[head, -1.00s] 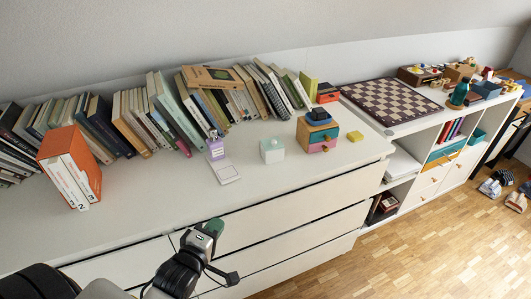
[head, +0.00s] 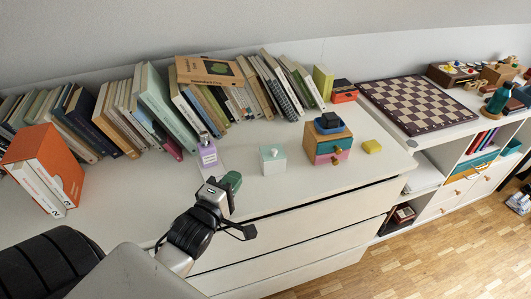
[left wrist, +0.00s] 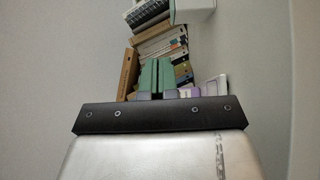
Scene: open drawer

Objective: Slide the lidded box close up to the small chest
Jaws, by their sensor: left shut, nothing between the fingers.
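I cannot make out the lidded box there. My right gripper is out of view.
A purple item (head: 208,156) stands left of the box, partly above my gripper. A blue tray with dark blocks tops the chest. Books line the wall; an orange book case (head: 66,160) stands at left.

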